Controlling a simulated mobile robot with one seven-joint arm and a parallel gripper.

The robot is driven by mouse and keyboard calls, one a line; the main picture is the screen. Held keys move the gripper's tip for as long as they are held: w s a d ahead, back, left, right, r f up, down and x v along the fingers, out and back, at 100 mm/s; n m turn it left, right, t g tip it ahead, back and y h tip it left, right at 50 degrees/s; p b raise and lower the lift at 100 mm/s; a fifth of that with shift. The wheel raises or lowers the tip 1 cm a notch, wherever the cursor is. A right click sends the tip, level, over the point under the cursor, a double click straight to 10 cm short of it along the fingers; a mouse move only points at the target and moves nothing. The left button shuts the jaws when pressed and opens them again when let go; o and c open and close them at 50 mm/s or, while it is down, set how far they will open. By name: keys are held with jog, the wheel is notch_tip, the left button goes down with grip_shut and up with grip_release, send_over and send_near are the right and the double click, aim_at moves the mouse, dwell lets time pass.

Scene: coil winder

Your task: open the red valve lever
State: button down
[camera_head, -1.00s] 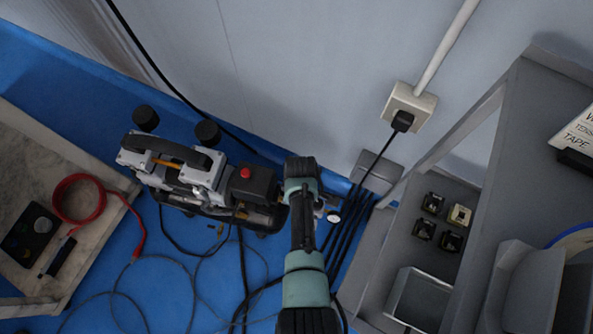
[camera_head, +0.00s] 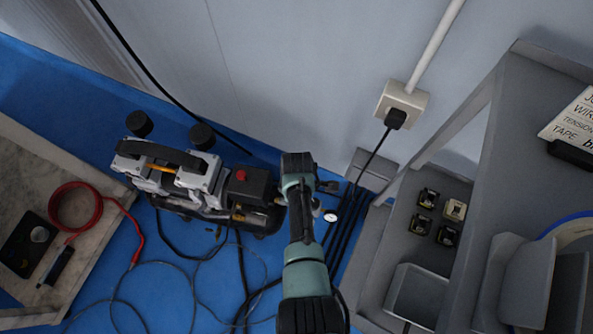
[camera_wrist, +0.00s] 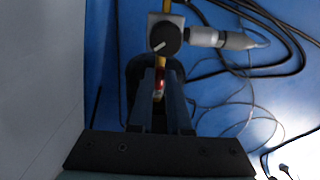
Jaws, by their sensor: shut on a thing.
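The red valve lever (camera_wrist: 159,84) shows only as a small red piece between my gripper's fingers in the wrist view. My gripper (camera_wrist: 162,88) is shut on it, and the fingers hide most of it. A brass-coloured pipe piece, a round dark knob (camera_wrist: 164,38) and a silver fitting (camera_wrist: 220,39) lie just beyond the fingertips. In the head view my wrist covers the lever, beside the right end of the compressor (camera_head: 200,182). A small round gauge (camera_head: 331,216) shows right of my arm. The lever's exact angle cannot be told.
The compressor has a red button (camera_head: 241,175) on a black box. Black cables run over the blue floor. A grey shelf unit (camera_head: 480,135) stands at the right, a workbench (camera_head: 95,235) with a red cable at the left. A wall with an outlet (camera_head: 402,102) is close behind.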

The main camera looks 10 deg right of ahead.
jog(key=c, duration=0.9)
grip_release()
jog(key=shift+o, duration=0.2)
notch_tip(320, 180, up, 13)
jog(key=p, duration=0.6)
jog(key=shift+w+p, duration=0.15)
jog(key=shift+p, duration=0.25)
jog(key=shift+w, duration=0.1)
